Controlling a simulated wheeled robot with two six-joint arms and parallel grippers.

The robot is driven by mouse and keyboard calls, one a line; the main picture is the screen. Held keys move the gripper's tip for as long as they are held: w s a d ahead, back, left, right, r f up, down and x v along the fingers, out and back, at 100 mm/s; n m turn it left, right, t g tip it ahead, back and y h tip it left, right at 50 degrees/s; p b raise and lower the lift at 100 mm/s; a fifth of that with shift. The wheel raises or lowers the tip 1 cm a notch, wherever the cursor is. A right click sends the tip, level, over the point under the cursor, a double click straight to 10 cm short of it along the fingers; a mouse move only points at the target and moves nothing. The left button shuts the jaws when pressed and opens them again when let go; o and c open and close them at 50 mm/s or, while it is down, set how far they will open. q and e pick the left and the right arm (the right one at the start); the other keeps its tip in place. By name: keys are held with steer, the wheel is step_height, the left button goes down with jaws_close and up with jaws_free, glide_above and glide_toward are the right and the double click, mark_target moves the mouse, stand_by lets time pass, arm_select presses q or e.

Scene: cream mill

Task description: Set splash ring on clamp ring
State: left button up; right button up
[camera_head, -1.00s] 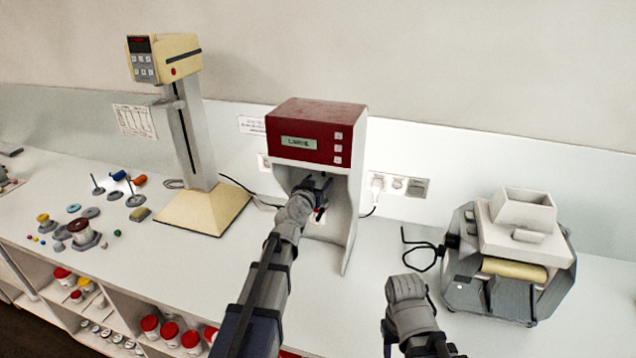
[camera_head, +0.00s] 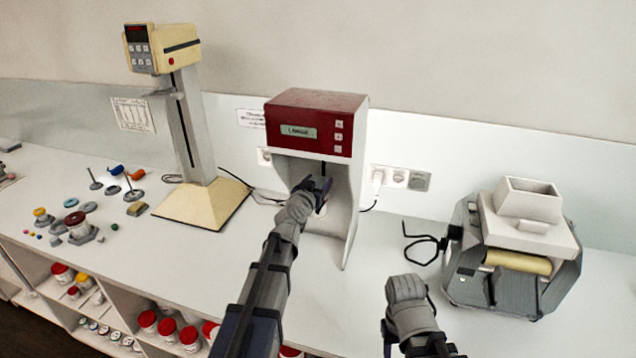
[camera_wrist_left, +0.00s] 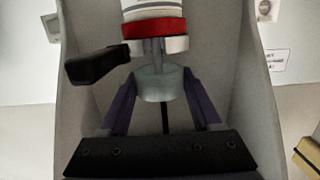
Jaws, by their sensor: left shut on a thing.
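My left gripper (camera_head: 318,192) is inside the open front of the red-topped machine (camera_head: 316,122). In the left wrist view, which appears upside down, its two purple fingers (camera_wrist_left: 162,108) are shut on a pale grey, cup-like piece, apparently the splash ring (camera_wrist_left: 162,84). A red band, apparently on the clamp ring (camera_wrist_left: 153,28), shows beyond it with a black handle (camera_wrist_left: 98,66) at its side. A grey stem shows between the piece and the band. Whether the two touch is unclear. My right arm is at the lower middle; its fingertips do not show.
The machine's side walls stand close around my left gripper. A cream stand (camera_head: 203,205) is to its left, and a mill (camera_head: 515,250) is on the right. Small parts, including a weighted rod (camera_head: 134,192), lie on the left counter. The counter in front is largely clear.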

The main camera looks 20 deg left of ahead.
arm_select(q)
steer(key=shift+f, duration=0.1)
stand_by(0.3)
steer(key=shift+f+b, duration=0.15)
steer(key=shift+b, duration=0.15)
steer(key=shift+f+b, duration=0.6)
stand_by(0.7)
stand_by(0.4)
steer(key=o, duration=1.4)
steer(key=shift+s+a+r+p, duration=0.1)
steer(key=shift+s+r+p, duration=0.1)
steer(key=shift+s, duration=1.1)
steer(key=shift+s+r+p, duration=0.2)
steer(key=shift+s, duration=1.15)
steer(key=shift+s+a+r+p, duration=0.1)
steer(key=shift+s+r+p, duration=0.1)
steer(key=shift+s, duration=1.1)
